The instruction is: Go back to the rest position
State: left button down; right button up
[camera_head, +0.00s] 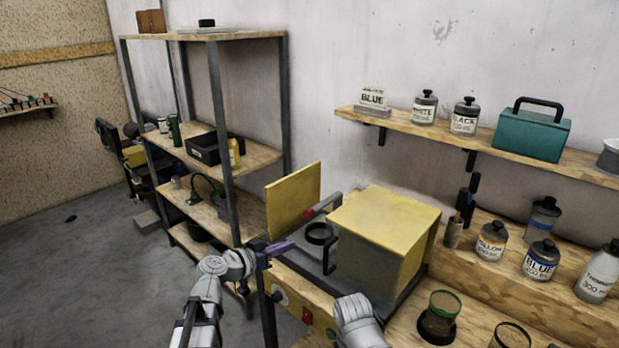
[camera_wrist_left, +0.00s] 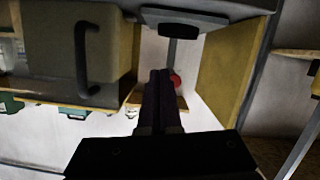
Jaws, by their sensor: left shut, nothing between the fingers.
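My left gripper (camera_head: 278,248) is shut and empty in the head view. It is in front of the yellow-topped box machine (camera_head: 385,230), left of its black handle. In the left wrist view my left gripper (camera_wrist_left: 160,78) points up the picture with its dark fingers together. The machine's grey side with a black handle (camera_wrist_left: 82,50) is left of the fingers there, and a yellow panel (camera_wrist_left: 228,60) is to their right. A grey arm link of mine shows at the bottom of the head view, but no right fingers are visible.
An upright yellow panel (camera_head: 293,203) stands behind my left gripper. A metal-framed shelf (camera_head: 228,140) is at left. A wall shelf (camera_head: 480,141) bears jars and a teal case (camera_head: 532,132). A green-rimmed cup (camera_head: 441,314) stands on the wooden bench. Grey floor at left is mostly open.

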pick_arm(q)
jog(key=s+d+f+g+y, duration=0.1)
jog(key=s+d+f+g, duration=0.35)
jog(key=f, duration=0.25)
jog(key=s+a+f+n+g+y, duration=0.3)
jog(key=s+a+f+y, duration=0.15)
jog(key=s, duration=0.25)
jog(key=s+a+f+n+g+y, duration=0.25)
jog(key=s+f+g+y, duration=0.2)
jog(key=s, duration=0.25)
jog(key=s+d+m, duration=0.4)
jog(key=s+d, duration=0.1)
jog(key=d, duration=0.5)
jog(key=shift+s+f+y, duration=0.2)
jog(key=shift+s+y, duration=0.15)
jog(key=shift+y, duration=0.05)
